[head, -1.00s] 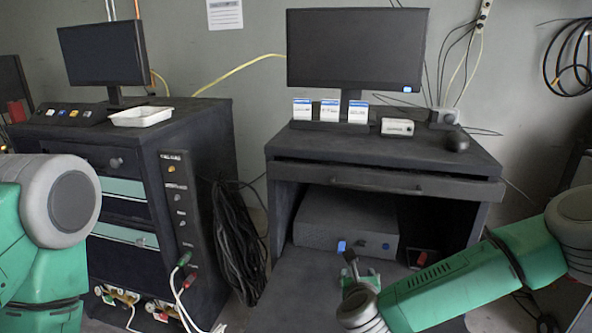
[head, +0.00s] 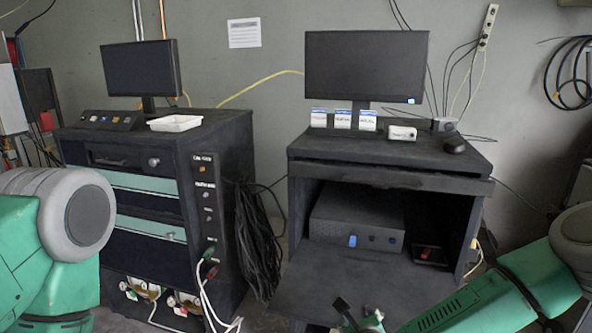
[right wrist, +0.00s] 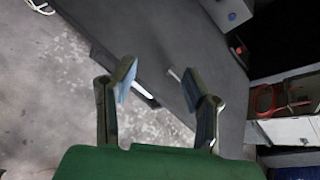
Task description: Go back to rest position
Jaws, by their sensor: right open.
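My right gripper (head: 357,318) shows at the bottom of the head view, low in front of the dark desk's lower shelf (head: 345,285). In the right wrist view its two fingers (right wrist: 160,95) are spread apart with nothing between them. The shelf edge and the grey floor show beyond the fingers. My left arm fills the left edge of the head view; its gripper is out of view.
A grey box (head: 355,228) with a blue switch sits in the desk's open compartment. A dark cabinet (head: 212,285) with cables stands to the left. Monitors (head: 365,67) stand on both. Bare floor (right wrist: 50,100) shows in the right wrist view.

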